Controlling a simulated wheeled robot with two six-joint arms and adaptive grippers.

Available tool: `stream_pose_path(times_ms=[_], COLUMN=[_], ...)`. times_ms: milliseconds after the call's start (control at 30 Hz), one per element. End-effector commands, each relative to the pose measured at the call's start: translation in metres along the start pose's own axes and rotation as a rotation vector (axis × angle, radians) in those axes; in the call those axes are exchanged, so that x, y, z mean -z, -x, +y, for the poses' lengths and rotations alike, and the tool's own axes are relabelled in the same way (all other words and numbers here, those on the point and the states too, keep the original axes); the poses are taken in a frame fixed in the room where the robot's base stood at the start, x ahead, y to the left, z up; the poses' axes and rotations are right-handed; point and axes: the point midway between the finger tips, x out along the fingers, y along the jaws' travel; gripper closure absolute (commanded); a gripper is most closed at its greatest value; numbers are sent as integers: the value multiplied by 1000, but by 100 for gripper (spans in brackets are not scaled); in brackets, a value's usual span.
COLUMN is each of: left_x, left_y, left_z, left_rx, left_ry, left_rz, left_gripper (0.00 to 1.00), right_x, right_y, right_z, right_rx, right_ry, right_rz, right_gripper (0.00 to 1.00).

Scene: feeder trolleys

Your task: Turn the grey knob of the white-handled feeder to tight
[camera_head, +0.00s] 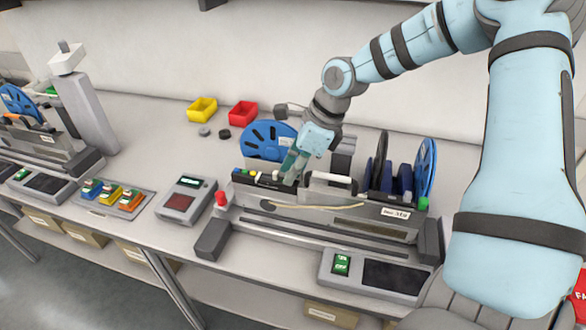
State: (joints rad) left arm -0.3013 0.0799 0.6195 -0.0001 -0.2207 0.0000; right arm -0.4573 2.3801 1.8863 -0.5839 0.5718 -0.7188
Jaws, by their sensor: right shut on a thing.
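The white-handled feeder (318,191) sits in the trolley at the middle of the bench; its white handle (329,179) lies just right of my right gripper. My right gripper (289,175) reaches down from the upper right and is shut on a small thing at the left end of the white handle. The grey knob is hidden by the fingers, and its position cannot be read. My left gripper is not in view.
A blue reel (262,139) stands behind the gripper, and more reels (426,167) stand to the right. A red button (221,199) rises at the trolley's left corner. Yellow (202,109) and red (242,114) bins stand at the back. A grey device (183,200) lies left.

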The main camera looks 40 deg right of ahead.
Motion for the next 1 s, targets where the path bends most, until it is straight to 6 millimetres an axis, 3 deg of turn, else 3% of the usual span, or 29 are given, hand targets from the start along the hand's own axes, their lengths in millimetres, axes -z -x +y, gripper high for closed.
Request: stream_pose_path(times_ms=[133, 300, 400, 733, 767, 833, 867, 1000], left_x=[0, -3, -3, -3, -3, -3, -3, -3], left_y=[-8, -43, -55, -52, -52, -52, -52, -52], left_z=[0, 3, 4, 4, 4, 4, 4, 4], left_rx=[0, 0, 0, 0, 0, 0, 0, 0], left_ry=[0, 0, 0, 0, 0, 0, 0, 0], left_rz=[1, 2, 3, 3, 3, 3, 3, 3], left_gripper=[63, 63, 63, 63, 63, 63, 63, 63], right_x=[1, 2, 2, 0, 0, 0, 0, 0], right_y=[-3, -8, -6, 0, 0, 0, 0, 0], right_z=[0, 0, 1, 2, 2, 1, 1, 1], right_rx=[11, 73, 98, 105, 105, 105, 105, 105], right_ry=[-22, -164, -229, -256, -256, -255, -255, -255], right_rz=[-1, -3, -3, 0, 0, 0, 0, 0], right_gripper=[100, 100, 100, 100, 78, 67, 63, 63])
